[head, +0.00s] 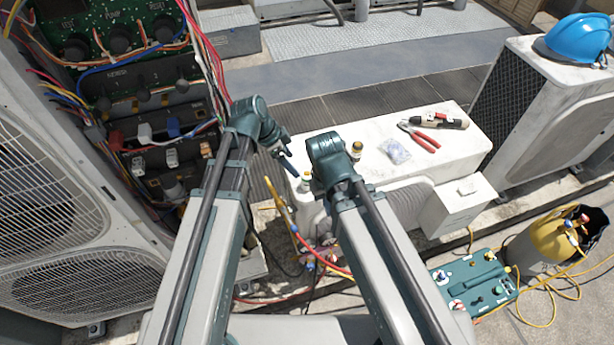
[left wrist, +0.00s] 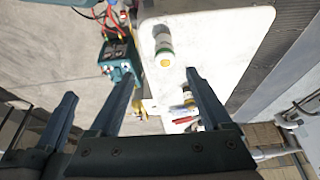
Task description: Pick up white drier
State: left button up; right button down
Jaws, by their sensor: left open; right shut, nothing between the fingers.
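A small white cylinder with a green band and a yellow cap, which looks like the white drier (head: 306,182), stands near the left end of the white condenser's top. It also shows in the left wrist view (left wrist: 164,42), beyond my fingertips. My left gripper (head: 289,165) is open and empty, above and just left of the cylinder; its spread fingers (left wrist: 160,76) frame the near side of it. My right gripper (head: 327,155) is close by on the right; its fingers are hidden under its wrist.
The condenser top (head: 455,155) also bears a brass-capped item (head: 356,149), a clear bag (head: 396,151), red pliers (head: 420,137) and a dark-handled tool (head: 440,122). An open wiring panel (head: 125,75) stands left. A teal manifold box (head: 474,283) and yellow cylinder (head: 555,236) stand lower right.

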aim_at(303, 177)
pick_arm(q)
jog(key=b+x, duration=0.7)
jog(key=x, duration=0.1)
jog(key=shift+w+f+b, duration=0.1)
jog(key=shift+f+b, duration=0.15)
jog(key=shift+b, duration=0.1)
jog(key=b+x, duration=0.2)
jog(key=x, duration=0.1)
jog(key=b+x, duration=0.1)
jog(key=b, duration=0.1)
jog(key=shift+w+a+f, duration=0.2)
jog(key=shift+w+f, duration=0.05)
jog(key=shift+w, duration=0.1)
jog(key=shift+d+f+b, duration=0.25)
jog(key=shift+f+b, duration=0.2)
jog(key=shift+b, duration=0.05)
jog(key=shift+r, duration=0.1)
grip_shut()
